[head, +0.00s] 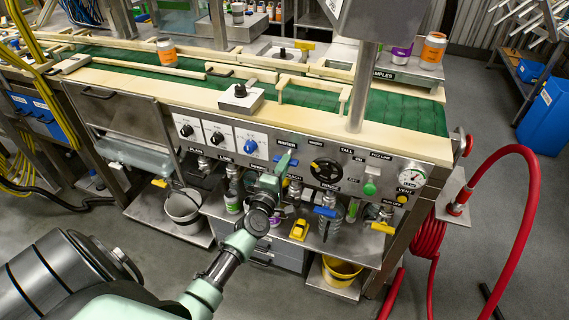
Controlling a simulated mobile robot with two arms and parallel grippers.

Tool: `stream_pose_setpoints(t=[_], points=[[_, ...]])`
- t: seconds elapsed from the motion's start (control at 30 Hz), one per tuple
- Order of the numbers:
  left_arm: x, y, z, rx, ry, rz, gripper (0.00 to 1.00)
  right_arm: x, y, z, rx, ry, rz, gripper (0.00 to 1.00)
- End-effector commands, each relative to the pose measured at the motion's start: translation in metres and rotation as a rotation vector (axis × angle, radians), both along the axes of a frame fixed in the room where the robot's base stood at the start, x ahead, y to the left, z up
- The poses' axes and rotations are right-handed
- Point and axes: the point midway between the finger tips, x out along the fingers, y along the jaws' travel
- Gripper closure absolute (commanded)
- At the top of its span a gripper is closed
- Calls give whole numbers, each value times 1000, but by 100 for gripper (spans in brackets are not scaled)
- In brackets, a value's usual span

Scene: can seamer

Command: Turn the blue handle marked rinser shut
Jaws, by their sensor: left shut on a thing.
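My left gripper (283,163) reaches up to the front panel of the machine, its pale green fingers shut on a blue handle (294,177) below the panel's middle. The fingers and wrist hide most of that handle, so its angle cannot be told. A small dark label (286,141) sits on the panel just above the fingers; its word is too small to read surely. Another blue handle (325,211) lies roughly level on a valve farther right, apart from the gripper. My right gripper is not in view.
A black handwheel (327,171) and a green button (370,188) sit to the right of the gripper. Yellow handles (382,228) and valves line the panel's underside. A grey bucket (183,208) and a yellow bucket (340,271) stand below. A red hose (530,200) loops at right.

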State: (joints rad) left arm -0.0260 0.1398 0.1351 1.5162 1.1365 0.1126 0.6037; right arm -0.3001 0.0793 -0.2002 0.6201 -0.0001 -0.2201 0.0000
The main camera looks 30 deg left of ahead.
Motion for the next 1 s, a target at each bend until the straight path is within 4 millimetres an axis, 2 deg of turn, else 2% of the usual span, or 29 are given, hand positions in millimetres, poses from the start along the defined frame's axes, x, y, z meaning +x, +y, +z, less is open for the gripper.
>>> stream_pose_setpoints(t=[0.57,0.6,0.67,0.7,1.0], points=[[0,0,-2,42,13,0,100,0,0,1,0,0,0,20],[0,0,-2,42,13,0,86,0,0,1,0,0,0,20],[-1,0,-2,41,12,0,69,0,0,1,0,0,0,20],[0,0,-1,41,12,0,67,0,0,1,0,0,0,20],[-2,0,-1,39,10,0,67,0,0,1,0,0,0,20]])
